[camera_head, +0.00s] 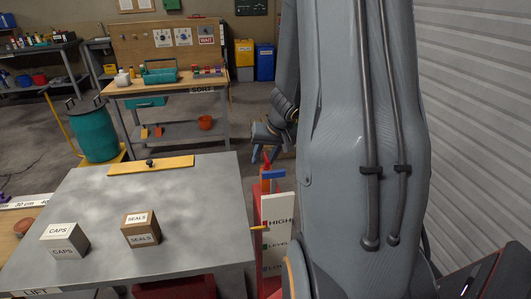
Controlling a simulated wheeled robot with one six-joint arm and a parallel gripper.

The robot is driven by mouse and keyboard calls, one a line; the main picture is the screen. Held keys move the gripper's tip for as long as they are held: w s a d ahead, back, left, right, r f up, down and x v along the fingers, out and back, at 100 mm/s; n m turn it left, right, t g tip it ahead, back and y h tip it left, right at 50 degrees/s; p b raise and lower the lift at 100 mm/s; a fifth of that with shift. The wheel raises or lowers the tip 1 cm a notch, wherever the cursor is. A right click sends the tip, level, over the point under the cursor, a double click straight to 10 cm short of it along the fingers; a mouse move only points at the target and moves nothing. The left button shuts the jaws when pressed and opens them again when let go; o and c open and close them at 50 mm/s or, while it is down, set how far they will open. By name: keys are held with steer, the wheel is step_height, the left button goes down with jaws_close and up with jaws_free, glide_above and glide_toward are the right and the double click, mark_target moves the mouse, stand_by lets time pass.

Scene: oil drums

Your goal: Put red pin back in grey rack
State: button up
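My gripper (265,156) hangs fingers-down beyond the right end of the grey table, with two bluish fingers spread apart. A small red piece (266,159) shows between or behind the fingers; it may be the red pin. I cannot tell whether the fingers touch it. Just below are a blue piece (273,174) and an orange-red upright, at the top of a white board (279,212) marked HIGH, LEVEL and LOW. A yellow rod (259,228) sticks out at the board's left. I cannot make out a grey rack for certain; my arm hides much of the right side.
The grey table (95,210) carries a CAPS box (65,240), a SEALS box (140,228) and a yellow plate (152,165) with a black knob. Behind stand a teal drum (95,130) and a SORT workbench (125,90). Open floor lies between table and workbench.

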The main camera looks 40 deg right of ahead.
steer(key=shift+x, duration=1.25)
jaws_close()
steer(key=shift+r, duration=0.1)
steer(key=shift+r, duration=0.25)
steer(key=shift+r+p, duration=0.35)
steer(key=shift+r+p, duration=0.4)
steer(key=shift+r, duration=0.05)
step_height(320, 180, up, 7)
steer(key=p, duration=0.6)
steer(key=shift+r+p, duration=0.2)
steer(key=shift+p, duration=0.15)
